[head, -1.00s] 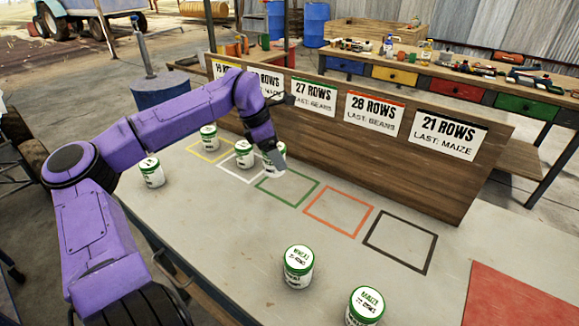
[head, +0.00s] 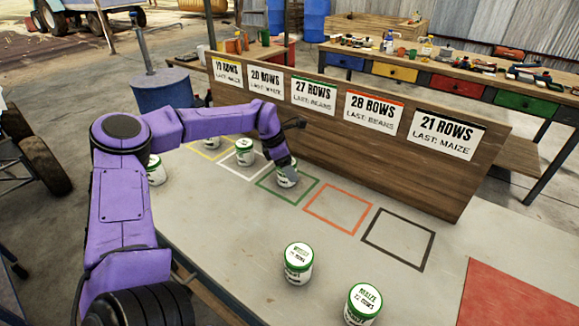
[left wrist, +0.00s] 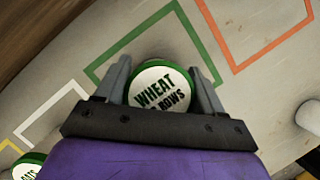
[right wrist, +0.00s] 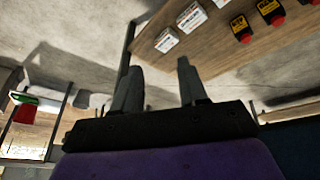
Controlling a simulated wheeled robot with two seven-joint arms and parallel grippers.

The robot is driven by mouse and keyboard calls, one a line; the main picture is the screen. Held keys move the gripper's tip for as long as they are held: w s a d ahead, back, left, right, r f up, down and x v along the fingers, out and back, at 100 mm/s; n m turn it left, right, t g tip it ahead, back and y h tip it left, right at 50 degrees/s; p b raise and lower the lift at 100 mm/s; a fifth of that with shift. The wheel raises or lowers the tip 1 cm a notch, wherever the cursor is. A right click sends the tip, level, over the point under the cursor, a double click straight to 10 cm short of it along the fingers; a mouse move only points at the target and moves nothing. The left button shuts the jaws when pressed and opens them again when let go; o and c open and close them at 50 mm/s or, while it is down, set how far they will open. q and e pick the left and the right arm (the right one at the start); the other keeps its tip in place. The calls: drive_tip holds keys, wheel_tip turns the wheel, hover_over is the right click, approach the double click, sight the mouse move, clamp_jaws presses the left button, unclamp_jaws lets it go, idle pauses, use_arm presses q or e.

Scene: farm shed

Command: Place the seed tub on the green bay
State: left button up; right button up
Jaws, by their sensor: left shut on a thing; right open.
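My left gripper (head: 287,166) is shut on a white seed tub with a green-rimmed lid (head: 287,180). In the left wrist view the tub's lid (left wrist: 160,88) reads WHEAT and sits between the two fingers. The tub is within the green-outlined bay (head: 262,184), whose outline (left wrist: 97,72) surrounds it in the left wrist view. I cannot tell whether its base touches the table. My right gripper (right wrist: 158,88) is open and empty; it does not show in the head view.
Other tubs stand in the white bay (head: 245,152), the yellow bay (head: 211,142) and at the left edge (head: 156,172). Two more tubs (head: 298,264) (head: 364,304) stand at the front. The orange bay (head: 311,212) and black bay (head: 369,238) are empty. A sign board (head: 400,170) stands behind.

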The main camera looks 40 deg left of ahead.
use_arm(q)
drive_tip(key=shift+f, duration=0.15)
drive_tip(key=o, duration=1.1)
drive_tip(key=shift+r, duration=0.45)
drive_tip(key=v, duration=1.1)
drive_tip(key=shift+s+a+r+b, duration=0.1)
drive_tip(key=shift+a+r+b, duration=0.05)
drive_tip(key=shift+r+b, duration=0.15)
drive_tip(key=shift+f, duration=0.1)
